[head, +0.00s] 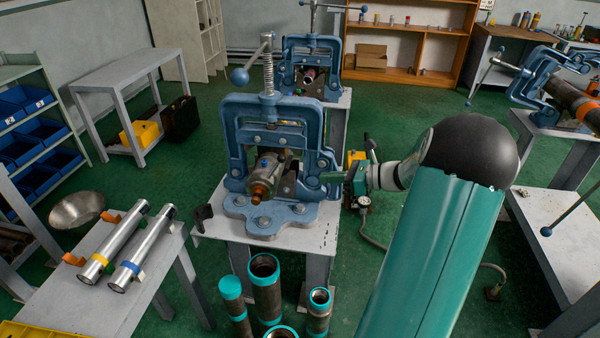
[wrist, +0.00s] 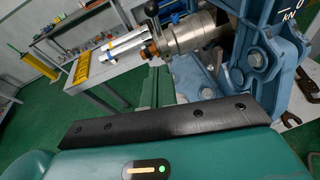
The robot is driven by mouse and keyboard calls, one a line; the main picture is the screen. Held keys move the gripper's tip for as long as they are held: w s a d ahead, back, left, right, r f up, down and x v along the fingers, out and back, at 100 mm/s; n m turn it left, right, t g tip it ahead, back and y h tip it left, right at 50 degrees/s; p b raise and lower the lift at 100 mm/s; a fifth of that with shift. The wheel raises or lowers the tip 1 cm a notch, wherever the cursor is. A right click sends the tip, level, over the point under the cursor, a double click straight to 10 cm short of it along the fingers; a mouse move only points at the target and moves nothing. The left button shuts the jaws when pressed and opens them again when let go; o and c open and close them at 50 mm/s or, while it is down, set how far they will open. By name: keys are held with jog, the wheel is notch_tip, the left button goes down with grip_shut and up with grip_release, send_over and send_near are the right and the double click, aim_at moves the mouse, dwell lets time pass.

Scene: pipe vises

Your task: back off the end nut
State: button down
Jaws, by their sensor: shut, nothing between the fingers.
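A blue yoke vise (head: 272,140) in the middle of the head view holds a metal cylindrical fitting (head: 268,170). The end nut (head: 260,191) is copper-coloured and sits on the fitting's near end. In the wrist view the fitting (wrist: 195,35) lies sideways, with the nut (wrist: 150,51) at its left end. My gripper (head: 332,178) is at the right side of the vise in the head view, its tips partly hidden by the frame. In the wrist view my gripper (wrist: 152,78) is shut and empty. Its fingers appear just below the nut; I cannot tell the gap in depth.
Several teal-ended pipes (head: 264,285) stand in front of the vise. Other vises stand behind (head: 312,60) and at right (head: 545,85). Green floor is open to the left of the vise stand.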

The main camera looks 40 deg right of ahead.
jog(key=w+a, duration=0.6)
jog(key=w, duration=0.4)
jog(key=shift+f, duration=0.2)
jog(key=shift+w+a, duration=0.1)
jog(key=shift+a, duration=0.05)
